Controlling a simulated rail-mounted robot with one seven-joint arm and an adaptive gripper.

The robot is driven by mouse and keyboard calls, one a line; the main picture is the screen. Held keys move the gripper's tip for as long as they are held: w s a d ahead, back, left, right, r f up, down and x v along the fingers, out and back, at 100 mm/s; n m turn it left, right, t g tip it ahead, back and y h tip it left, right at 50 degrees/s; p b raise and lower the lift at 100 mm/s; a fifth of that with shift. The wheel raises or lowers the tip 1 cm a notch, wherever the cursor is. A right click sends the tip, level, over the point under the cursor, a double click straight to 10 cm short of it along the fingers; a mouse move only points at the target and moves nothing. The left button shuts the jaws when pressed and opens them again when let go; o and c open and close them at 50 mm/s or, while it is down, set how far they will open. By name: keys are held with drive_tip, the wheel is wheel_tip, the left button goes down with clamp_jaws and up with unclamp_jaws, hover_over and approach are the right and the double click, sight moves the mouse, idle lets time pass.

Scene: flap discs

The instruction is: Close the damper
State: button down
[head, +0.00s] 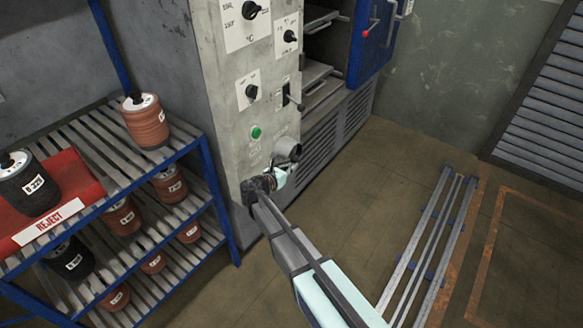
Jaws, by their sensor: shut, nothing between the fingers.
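A grey control panel (229,125) stands at the centre. On its right part is a small lever (289,96) with a dark handle in an upright slot. It may be the damper control, but its label is too small to read. My arm reaches in from the lower right to the foot of the panel. The dark end that looks like my gripper (259,188) is low by the panel's front, well below the lever and apart from it. It looks shut and empty; its fingertips are hard to make out.
Black knobs (251,10) and a green button (256,133) are on the panel. An open blue door (371,43) is to its right. Floor rails (429,240) lie right.

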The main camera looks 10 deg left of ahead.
drive_tip(key=s+a+f+b, duration=0.1)
drive_tip(key=s+a+b, duration=0.3)
drive_tip(key=s, duration=0.4)
drive_tip(key=shift+s+f, duration=0.2)
drive_tip(key=shift+f, duration=0.15)
idle(0.4)
